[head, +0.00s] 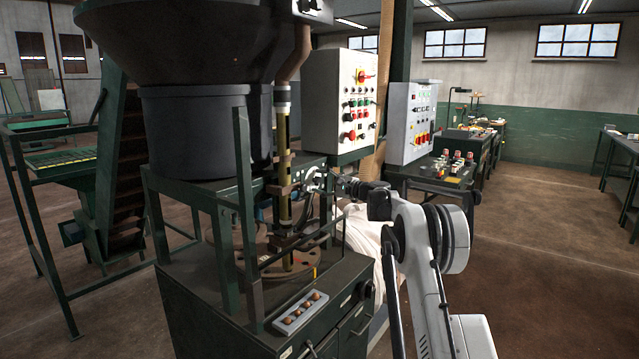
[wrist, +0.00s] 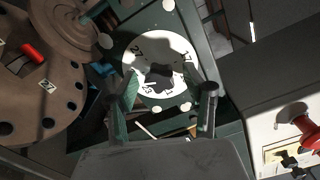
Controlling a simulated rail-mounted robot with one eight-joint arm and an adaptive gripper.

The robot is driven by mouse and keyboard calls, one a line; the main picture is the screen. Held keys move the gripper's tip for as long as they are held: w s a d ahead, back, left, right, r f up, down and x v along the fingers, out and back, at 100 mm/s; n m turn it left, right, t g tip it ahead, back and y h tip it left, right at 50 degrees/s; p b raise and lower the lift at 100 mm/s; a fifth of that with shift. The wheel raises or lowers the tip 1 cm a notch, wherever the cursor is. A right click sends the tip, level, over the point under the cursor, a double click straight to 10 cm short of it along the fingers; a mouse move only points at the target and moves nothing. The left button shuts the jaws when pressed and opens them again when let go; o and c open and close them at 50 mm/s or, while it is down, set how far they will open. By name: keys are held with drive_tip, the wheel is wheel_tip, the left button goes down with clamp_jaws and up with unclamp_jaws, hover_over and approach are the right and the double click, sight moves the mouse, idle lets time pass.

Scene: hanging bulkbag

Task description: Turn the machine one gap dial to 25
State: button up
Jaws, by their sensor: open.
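The gap dial (wrist: 150,48) is a white round disc with black numbers near its rim, in the upper middle of the wrist view. A dark knob or pointer (wrist: 160,71) sits at its centre. The numbers are tilted and partly shadowed, so I cannot tell the setting. My gripper (wrist: 165,92) is open, its two fingers on either side of the dial's lower part in that view. I cannot tell whether they touch it. In the head view my gripper (head: 322,181) is at the machine's upper frame, small and partly lost among dark parts.
A brown round plate with holes (wrist: 62,88) lies left in the wrist view. A grey box with a red button (wrist: 303,128) is at the right. In the head view, a control panel (head: 341,100) stands above my gripper and a green post (head: 245,200) to its left.

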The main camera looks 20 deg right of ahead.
sight(304, 186)
drive_tip(key=v, duration=1.1)
drive_tip(key=shift+s+d, duration=0.15)
drive_tip(key=shift+s, duration=0.1)
